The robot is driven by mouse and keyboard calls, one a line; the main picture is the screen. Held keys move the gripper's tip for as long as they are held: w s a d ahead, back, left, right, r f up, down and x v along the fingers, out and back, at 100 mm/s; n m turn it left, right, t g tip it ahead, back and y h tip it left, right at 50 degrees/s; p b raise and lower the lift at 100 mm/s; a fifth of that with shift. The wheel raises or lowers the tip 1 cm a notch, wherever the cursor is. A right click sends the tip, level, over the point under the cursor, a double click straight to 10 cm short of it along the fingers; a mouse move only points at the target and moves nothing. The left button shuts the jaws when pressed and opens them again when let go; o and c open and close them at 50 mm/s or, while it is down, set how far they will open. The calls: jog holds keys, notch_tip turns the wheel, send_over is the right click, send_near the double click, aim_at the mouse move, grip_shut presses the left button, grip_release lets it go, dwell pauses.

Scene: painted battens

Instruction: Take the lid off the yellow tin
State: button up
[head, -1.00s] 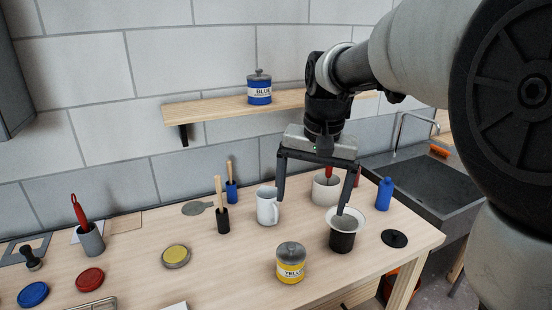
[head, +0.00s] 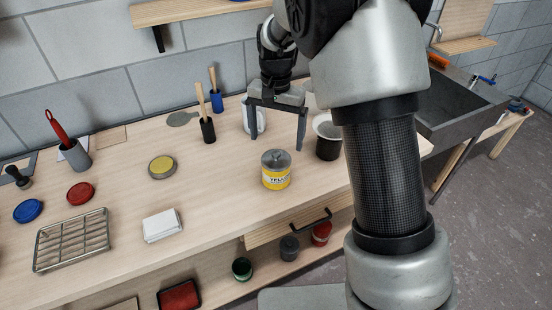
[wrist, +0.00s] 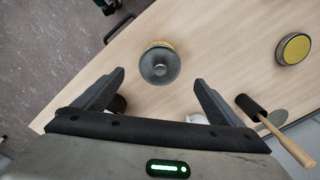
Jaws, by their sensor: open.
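The yellow tin (head: 276,179) stands upright on the wooden bench, with a yellow band and label. Its grey lid (head: 276,158) with a knob on top is on it. In the wrist view the lid (wrist: 159,65) is seen from above, with a sliver of yellow (wrist: 160,45) at the rim, ahead of the fingertips. My gripper (head: 275,125) is open and empty, above the bench and behind the tin in the head view. It also shows in the wrist view (wrist: 158,78), its fingers spread wide and apart from the tin.
A white mug (head: 260,120) and a dark pot (head: 328,148) stand behind and right of the tin. A round yellow-topped disc (head: 162,166), a white block (head: 162,225) and a wire rack (head: 72,240) lie left.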

aim_at(276, 153)
jog(key=shift+s+f, duration=0.1)
jog(key=shift+f, duration=2.95)
jog(key=c, duration=1.1)
